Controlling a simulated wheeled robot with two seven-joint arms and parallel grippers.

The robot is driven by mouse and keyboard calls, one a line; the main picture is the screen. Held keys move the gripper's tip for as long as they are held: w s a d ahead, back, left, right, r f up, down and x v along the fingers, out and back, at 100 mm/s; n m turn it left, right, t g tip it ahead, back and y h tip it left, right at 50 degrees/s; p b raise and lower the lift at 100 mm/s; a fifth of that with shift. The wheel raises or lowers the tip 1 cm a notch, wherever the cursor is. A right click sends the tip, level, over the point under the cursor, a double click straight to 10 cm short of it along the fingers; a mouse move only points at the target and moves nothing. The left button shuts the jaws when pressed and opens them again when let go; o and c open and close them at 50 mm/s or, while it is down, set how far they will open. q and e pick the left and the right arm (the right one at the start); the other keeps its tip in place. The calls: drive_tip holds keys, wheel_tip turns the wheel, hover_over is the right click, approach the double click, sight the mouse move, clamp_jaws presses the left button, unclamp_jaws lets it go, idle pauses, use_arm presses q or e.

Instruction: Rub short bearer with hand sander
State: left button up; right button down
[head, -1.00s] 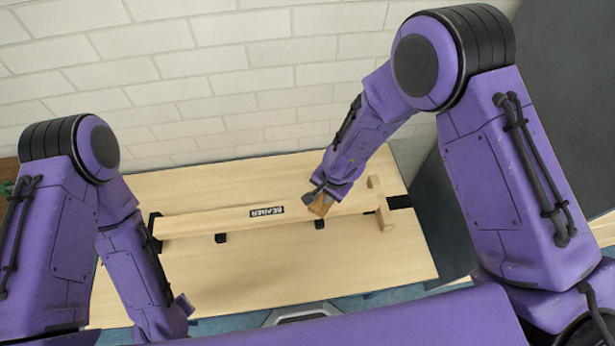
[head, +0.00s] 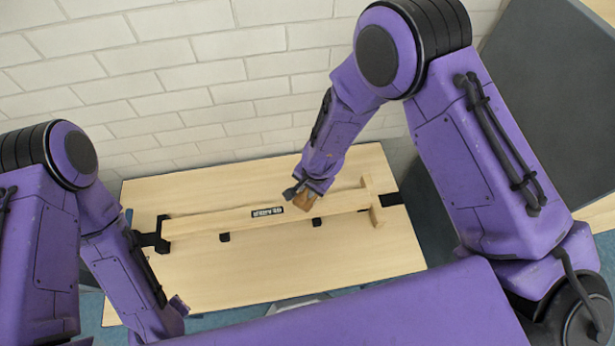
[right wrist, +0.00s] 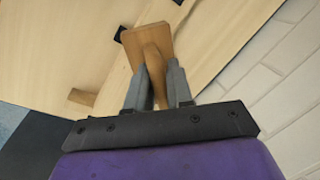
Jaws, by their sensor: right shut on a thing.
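The short bearer (head: 350,200) is a long pale wooden beam with a black label reading "BEARER" (head: 267,212). It lies across the table on black supports, with a small wooden crosspiece at its right end. My right gripper (head: 303,192) is shut on the hand sander (head: 306,202), a brown wooden block. In the right wrist view the grey fingers hold the sander (right wrist: 147,42) by its rounded handle, and its flat block is over or against the beam; contact cannot be made out. My left gripper (head: 180,306) hangs near the table's front left; its fingers are not clearly seen.
The light wooden table (head: 300,270) has free room in front of the beam. A black bracket (head: 152,238) stands at the beam's left end. A white brick wall (head: 200,70) rises behind, and a dark grey panel (head: 530,90) stands at the right.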

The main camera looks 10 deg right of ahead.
drive_tip(key=shift+r+p, duration=1.05)
drive_tip(key=shift+r, duration=0.3)
drive_tip(key=shift+f, duration=0.1)
